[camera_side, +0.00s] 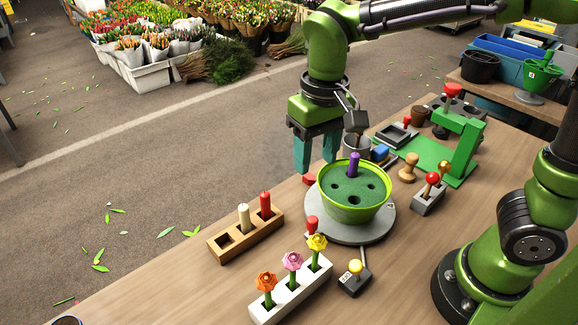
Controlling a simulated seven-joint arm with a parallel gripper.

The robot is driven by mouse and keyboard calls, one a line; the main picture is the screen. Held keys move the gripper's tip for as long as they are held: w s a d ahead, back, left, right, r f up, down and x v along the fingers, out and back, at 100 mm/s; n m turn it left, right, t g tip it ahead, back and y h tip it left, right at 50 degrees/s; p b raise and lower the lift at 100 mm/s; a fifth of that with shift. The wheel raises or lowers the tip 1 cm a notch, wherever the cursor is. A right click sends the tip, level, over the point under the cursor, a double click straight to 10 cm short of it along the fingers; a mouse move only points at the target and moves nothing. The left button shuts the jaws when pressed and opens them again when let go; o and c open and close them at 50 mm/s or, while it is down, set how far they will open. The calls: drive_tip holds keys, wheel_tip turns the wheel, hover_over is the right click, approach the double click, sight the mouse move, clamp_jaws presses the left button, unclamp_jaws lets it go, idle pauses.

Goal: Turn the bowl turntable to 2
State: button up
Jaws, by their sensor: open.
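The bowl turntable is a round grey disc (350,232) on the wooden table. A lime green bowl (354,213) stands on it, filled with dark green foam that has several holes. A purple peg (353,164) stands upright in the foam's back part. A red knob (312,223) shows at the disc's front left, and another red piece (309,179) at its back left. A small mark sits on the disc's right side, too small to read. My gripper (316,166) points down with teal fingers apart, empty, at the bowl's back left. I cannot tell its exact height.
A wooden block (238,242) with a white and a red candle stands left. A white block (291,295) with three flowers and a yellow-knobbed box (354,283) stand in front. A lever box (428,198) and a green press (455,150) stand right. A grey cup (356,146) is behind the bowl.

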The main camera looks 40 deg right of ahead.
sight(313, 219)
drive_tip(key=shift+m, duration=0.5)
drive_tip(key=f, duration=1.6)
drive_tip(key=shift+d, duration=0.2)
drive_tip(key=shift+r, duration=0.1)
drive_tip(key=shift+c, duration=0.3)
clamp_jaws()
